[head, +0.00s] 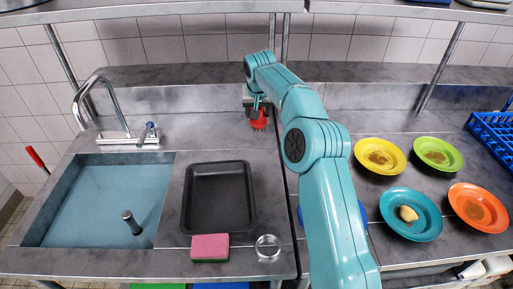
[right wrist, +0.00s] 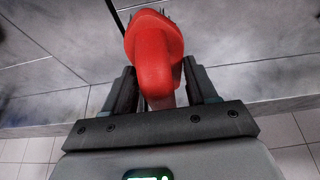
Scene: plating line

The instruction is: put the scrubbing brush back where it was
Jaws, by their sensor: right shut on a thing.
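The scrubbing brush (right wrist: 153,55) is red, with dark bristles at its far end in the right wrist view. In the head view it shows as a small red shape (head: 259,121) near the back of the counter, just right of the sink area. My right gripper (right wrist: 158,88) is shut on the brush, its two dark fingers on either side of the handle. In the head view my right arm reaches from the front to the back and hides part of the counter. I cannot tell whether the brush touches the counter. My left gripper is not in view.
A sink (head: 90,205) with a tap (head: 103,100) is at left. A black tray (head: 218,198), a pink sponge (head: 210,246) and a glass (head: 268,247) stand in front. Yellow (head: 380,156), green (head: 438,153), teal (head: 411,214) and orange (head: 478,207) plates and a blue rack (head: 492,132) are at right.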

